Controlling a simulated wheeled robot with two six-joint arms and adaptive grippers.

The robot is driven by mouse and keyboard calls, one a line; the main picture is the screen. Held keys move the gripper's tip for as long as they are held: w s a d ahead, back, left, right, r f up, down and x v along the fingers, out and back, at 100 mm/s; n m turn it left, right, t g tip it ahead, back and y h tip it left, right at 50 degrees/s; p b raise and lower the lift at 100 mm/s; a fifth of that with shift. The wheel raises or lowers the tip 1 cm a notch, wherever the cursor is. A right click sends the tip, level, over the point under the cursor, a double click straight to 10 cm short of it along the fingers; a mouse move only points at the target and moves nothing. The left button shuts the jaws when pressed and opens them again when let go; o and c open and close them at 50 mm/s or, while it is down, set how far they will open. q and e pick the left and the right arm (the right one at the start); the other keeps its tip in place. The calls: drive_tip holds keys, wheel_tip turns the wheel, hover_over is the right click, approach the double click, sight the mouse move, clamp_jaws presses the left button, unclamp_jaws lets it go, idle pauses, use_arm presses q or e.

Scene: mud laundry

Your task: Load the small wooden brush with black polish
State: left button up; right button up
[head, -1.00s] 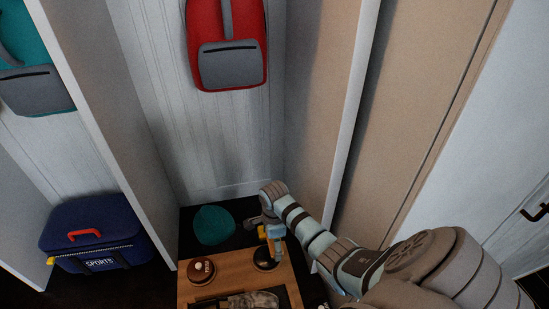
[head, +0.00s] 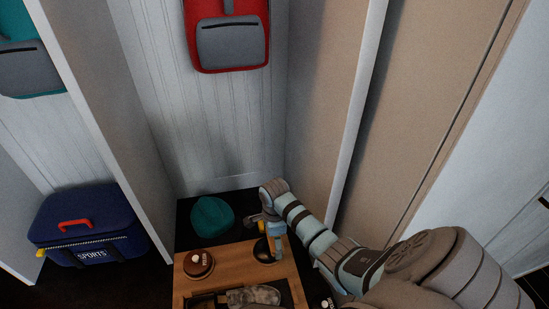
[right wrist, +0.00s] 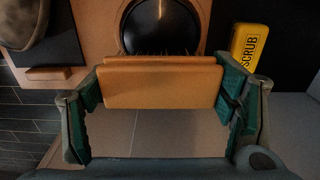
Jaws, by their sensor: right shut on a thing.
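My right gripper (right wrist: 162,88) is shut on the small wooden brush (right wrist: 160,87), a tan block gripped between its green pads. The brush's dark bristles show along its far edge, overlapping the near part of the round black polish (right wrist: 160,24). I cannot tell whether they touch it. In the head view my right gripper (head: 275,231) is over the right side of the wooden board, close to the black polish (head: 263,251); the brush is hidden there. My left gripper is not in view.
A brown polish tin (head: 199,264) stands on the wooden board (head: 230,261). A grey-brown fuzzy item (head: 254,296) lies in front. A yellow scrub item (right wrist: 257,55) lies right of the black polish. A teal item (head: 212,217) lies behind the board. Locker walls stand on both sides.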

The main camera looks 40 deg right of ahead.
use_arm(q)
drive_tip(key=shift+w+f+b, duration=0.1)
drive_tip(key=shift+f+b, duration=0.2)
use_arm(e)
drive_tip(key=shift+f, duration=0.55)
idle(0.3)
idle(0.6)
wheel_tip(320, 180, up, 7)
drive_tip(key=p, duration=0.9)
drive_tip(key=shift+r, duration=0.1)
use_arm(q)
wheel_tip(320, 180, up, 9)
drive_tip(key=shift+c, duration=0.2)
